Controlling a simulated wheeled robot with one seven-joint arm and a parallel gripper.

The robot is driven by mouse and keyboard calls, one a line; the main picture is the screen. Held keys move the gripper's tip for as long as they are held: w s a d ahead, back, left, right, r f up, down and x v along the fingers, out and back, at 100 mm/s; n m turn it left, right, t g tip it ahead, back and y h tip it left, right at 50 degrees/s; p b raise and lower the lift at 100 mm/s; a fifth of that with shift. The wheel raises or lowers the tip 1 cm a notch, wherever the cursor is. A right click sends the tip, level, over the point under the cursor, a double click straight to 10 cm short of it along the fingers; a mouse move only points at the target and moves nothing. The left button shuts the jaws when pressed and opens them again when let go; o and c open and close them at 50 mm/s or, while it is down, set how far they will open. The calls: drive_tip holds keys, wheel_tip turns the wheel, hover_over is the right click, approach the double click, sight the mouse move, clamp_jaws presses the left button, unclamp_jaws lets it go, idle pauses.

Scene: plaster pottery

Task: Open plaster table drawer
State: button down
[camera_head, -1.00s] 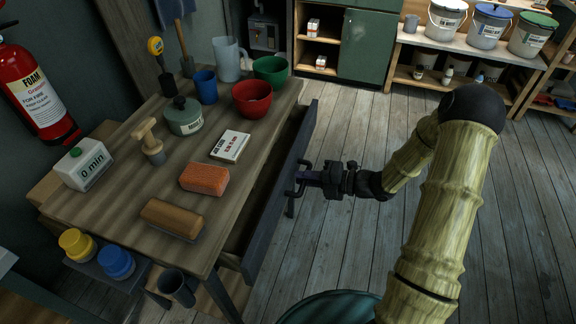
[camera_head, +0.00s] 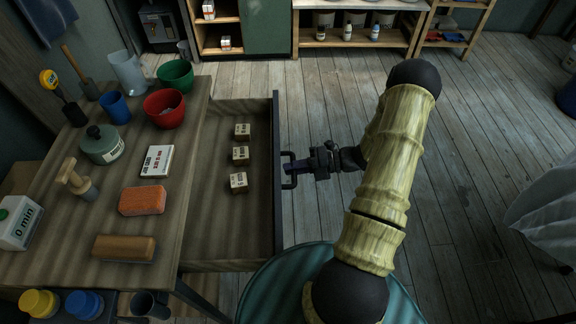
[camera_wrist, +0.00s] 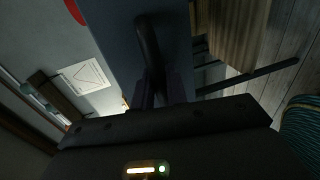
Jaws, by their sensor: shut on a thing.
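The plaster table (camera_head: 183,215) is wooden, with its drawer (camera_head: 235,235) pulled well out to the right. The drawer has a dark front panel (camera_head: 277,215) with a dark bar handle (camera_head: 287,184) on it. My gripper (camera_head: 295,169) is shut on the handle, to the right of the panel. In the wrist view the handle (camera_wrist: 150,50) stands between my fingers, against the dark panel; the fingertips are mostly in shadow. Several small labelled boxes (camera_head: 241,154) lie in a row inside the drawer.
On the tabletop are an orange sponge (camera_head: 142,201), a wooden block (camera_head: 124,248), a labelled box (camera_head: 157,161), a red bowl (camera_head: 164,109), a green bowl (camera_head: 175,75) and a lidded pot (camera_head: 101,145). The plank floor right of my arm is clear up to a draped white cloth (camera_head: 550,210).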

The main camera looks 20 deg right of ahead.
drive_tip(key=c, duration=1.5)
unclamp_jaws()
drive_tip(key=shift+w, duration=0.1)
drive_tip(key=v, duration=1.7)
drive_tip(key=shift+d, duration=0.2)
drive_tip(key=shift+a, duration=0.1)
